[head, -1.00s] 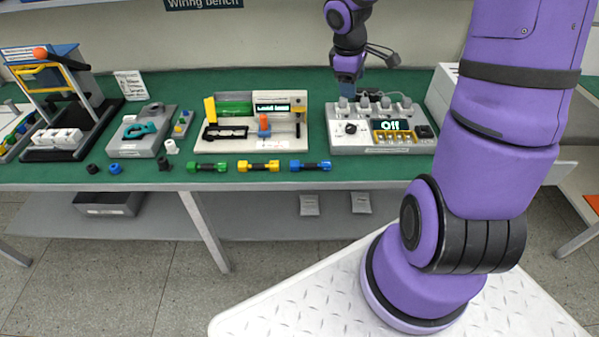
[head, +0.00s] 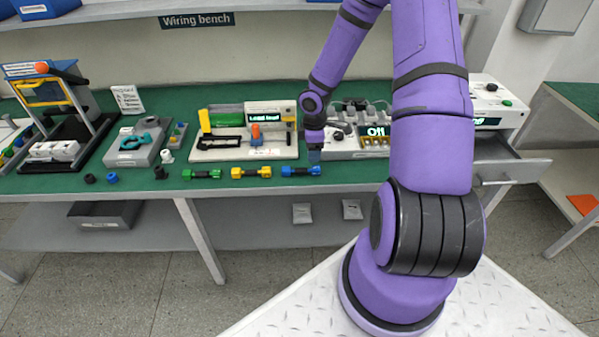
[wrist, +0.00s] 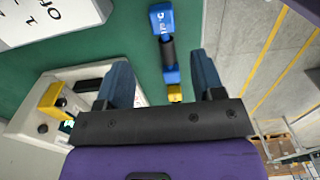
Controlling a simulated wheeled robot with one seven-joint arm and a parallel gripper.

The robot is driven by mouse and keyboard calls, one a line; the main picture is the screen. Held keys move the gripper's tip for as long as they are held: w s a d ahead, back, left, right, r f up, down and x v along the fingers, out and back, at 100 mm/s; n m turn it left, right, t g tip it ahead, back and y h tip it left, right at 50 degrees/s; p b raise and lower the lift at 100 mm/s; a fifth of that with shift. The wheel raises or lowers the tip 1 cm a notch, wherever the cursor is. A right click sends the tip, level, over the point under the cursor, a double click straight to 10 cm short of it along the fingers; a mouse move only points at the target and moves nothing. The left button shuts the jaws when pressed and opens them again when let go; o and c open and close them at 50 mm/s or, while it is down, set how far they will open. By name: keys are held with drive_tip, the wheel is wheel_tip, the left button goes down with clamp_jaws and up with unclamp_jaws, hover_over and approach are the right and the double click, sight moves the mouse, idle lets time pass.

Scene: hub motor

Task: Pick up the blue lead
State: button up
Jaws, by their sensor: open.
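The blue lead (head: 301,170) lies near the front edge of the green bench top, at the right end of a row of three leads. It has blue ends and a black middle. In the wrist view the blue lead (wrist: 168,48) shows beyond and between the finger tips, nearer the right finger.
A yellow lead (head: 251,172) and a green lead (head: 202,174) lie to the left. A tester with a green block (head: 227,115) stands behind the leads. The floor lies past the bench's front edge.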

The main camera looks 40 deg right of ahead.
sight(313, 167)
drive_tip(key=shift+s+a+f, duration=0.1)
drive_tip(key=shift+s+f, duration=0.05)
drive_tip(key=shift+f, duration=1.75)
drive_tip(key=shift+s+f, duration=0.1)
drive_tip(key=shift+f, duration=1.8)
drive_tip(key=shift+c, duration=0.4)
drive_tip(key=c, duration=0.9)
